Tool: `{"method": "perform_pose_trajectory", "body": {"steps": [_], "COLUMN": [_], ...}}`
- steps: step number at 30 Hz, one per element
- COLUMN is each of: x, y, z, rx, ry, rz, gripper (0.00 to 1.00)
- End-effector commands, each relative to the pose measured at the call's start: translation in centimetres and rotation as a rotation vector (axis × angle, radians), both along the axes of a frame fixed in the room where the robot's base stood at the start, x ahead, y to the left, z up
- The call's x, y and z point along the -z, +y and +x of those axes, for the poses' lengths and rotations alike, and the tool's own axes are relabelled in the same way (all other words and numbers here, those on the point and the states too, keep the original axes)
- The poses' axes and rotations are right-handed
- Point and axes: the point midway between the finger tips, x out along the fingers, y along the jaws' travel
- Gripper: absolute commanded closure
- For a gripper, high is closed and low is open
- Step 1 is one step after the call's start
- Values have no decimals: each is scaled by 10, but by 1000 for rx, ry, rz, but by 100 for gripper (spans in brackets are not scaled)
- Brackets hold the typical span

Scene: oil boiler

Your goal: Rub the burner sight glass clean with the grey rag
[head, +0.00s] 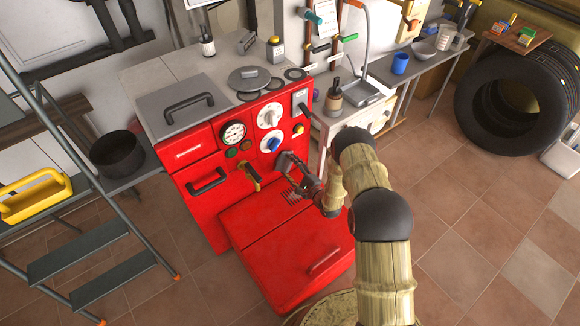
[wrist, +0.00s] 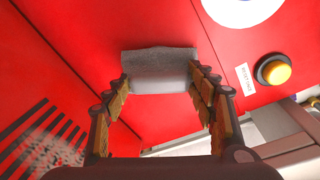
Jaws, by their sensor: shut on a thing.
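My gripper (wrist: 160,82) is shut on the grey rag (wrist: 160,68), which is folded into a block between the fingertips. In the head view my gripper (head: 293,174) is in front of the red boiler's (head: 205,215) front panel, below the blue knob (head: 272,144). In the wrist view the rag faces the red panel; I cannot tell whether it touches. I cannot make out the burner sight glass in either view; the rag and fingers may hide it.
A brass handle (head: 250,177) sticks out left of my gripper. A yellow button (wrist: 273,70) with a label is right of the rag. The boiler's lower red casing (head: 285,250) juts forward below. A stepladder (head: 95,255) stands at left.

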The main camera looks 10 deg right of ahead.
Motion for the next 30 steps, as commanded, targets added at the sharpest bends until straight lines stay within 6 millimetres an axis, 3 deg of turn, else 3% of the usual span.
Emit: {"method": "perform_pose_trajectory", "body": {"steps": [24, 30], "x": [1, 1], "y": [-26, -27], "z": [-61, -66], "rx": [2, 0], "ry": [4, 2], "rz": [0, 0], "gripper": [87, 87]}}
